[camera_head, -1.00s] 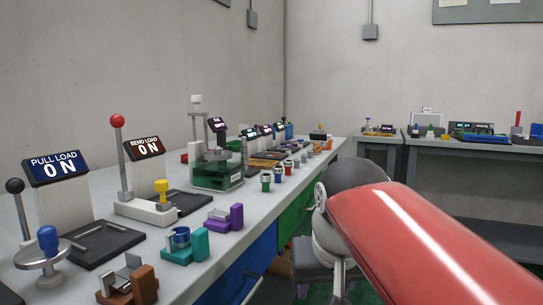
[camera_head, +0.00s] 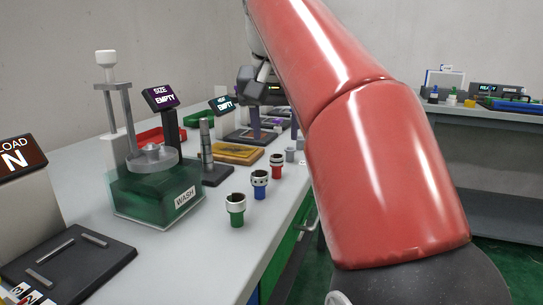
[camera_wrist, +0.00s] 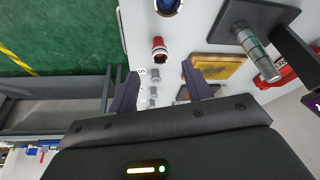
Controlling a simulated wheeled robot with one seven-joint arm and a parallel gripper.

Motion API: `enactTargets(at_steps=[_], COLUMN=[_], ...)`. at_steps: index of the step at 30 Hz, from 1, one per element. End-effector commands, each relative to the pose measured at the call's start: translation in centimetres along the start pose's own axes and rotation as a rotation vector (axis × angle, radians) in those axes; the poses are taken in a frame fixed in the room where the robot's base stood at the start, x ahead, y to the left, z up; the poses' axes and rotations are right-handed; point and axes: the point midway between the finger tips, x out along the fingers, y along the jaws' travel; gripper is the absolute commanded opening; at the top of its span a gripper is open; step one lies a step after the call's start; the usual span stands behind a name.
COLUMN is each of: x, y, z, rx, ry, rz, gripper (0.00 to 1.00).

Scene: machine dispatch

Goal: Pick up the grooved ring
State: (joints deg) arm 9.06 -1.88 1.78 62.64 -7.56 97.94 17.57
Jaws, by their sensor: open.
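Three metal rings sit on coloured stands in a row along the bench front in the head view: one on a green stand (camera_head: 236,209), one with dark spots on a blue stand (camera_head: 259,183), one on a red stand (camera_head: 277,166). I cannot tell for sure which is the grooved ring. My gripper (camera_wrist: 158,70) is open and empty in the wrist view, pointing down above the bench. The red stand's ring (camera_wrist: 159,46) lies just beyond the fingertips, and the blue stand (camera_wrist: 167,5) is at the top edge. In the head view my gripper (camera_head: 258,88) is partly hidden by my arm.
Small grey pieces (camera_wrist: 154,75) lie between the fingers in the wrist view. A yellow plate (camera_wrist: 218,68) and a dark stand with a metal cylinder (camera_wrist: 258,55) are to their right. The green wash tank (camera_head: 155,190) stands left of the rings. Green floor lies beyond the bench edge.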

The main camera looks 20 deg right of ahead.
Motion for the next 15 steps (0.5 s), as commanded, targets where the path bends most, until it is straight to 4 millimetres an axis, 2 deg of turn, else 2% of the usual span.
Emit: enactTargets(at_steps=[10,15], x=[5.0,6.3], y=[0.1,0.1], z=[-0.5,-0.5], rx=[0.0,0.0], ry=[-0.002,0.001], rz=[0.0,-0.001], gripper=[0.5,0.5])
